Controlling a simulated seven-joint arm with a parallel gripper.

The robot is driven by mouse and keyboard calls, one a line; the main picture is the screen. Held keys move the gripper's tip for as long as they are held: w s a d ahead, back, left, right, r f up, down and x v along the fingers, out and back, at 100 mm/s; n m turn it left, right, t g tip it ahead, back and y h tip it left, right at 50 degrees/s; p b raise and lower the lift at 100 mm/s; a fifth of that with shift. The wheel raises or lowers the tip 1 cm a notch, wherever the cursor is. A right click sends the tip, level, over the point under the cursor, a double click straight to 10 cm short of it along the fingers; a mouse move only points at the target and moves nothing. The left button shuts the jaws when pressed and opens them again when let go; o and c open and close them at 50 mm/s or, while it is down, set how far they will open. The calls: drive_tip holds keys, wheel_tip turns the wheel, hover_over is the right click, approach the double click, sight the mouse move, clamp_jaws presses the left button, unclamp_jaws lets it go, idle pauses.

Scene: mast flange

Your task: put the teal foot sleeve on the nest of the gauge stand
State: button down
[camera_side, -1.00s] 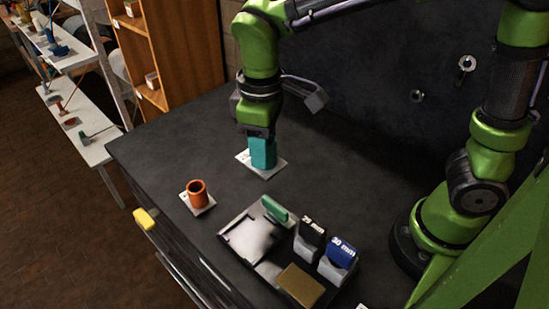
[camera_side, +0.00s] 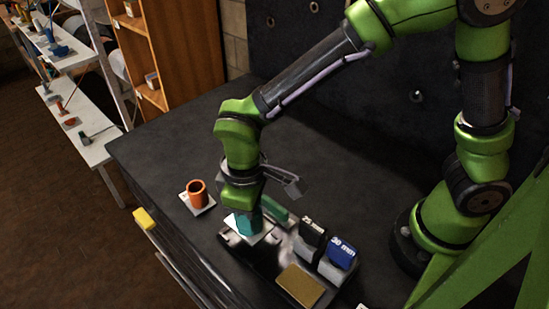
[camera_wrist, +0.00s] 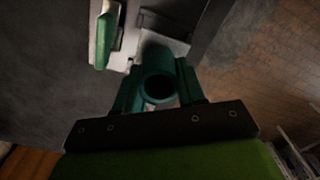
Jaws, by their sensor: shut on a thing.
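The teal foot sleeve (camera_side: 248,223) is upright between the jaws of my gripper (camera_side: 243,208), at the left part of the gauge stand (camera_side: 263,262). A pale square plate shows around the sleeve's lower end. I cannot tell if the sleeve touches the stand or hangs just above it. In the wrist view my gripper (camera_wrist: 158,95) is shut on the sleeve (camera_wrist: 158,82), and I look into its dark bore. The nest is mostly hidden under the sleeve and plate.
A green piece (camera_side: 274,209) stands at the stand's back edge. A black block (camera_side: 311,232) and a blue "30 mm" block (camera_side: 342,252) stand to the right, with a tan pad (camera_side: 300,286) in front. An orange sleeve (camera_side: 197,192) stands at the left. The bench behind is clear.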

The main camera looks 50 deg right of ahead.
drive_tip(key=shift+f, duration=2.2)
drive_tip(key=shift+f, duration=0.15)
drive_tip(key=c, duration=0.7)
unclamp_jaws()
drive_tip(key=shift+o, duration=0.2)
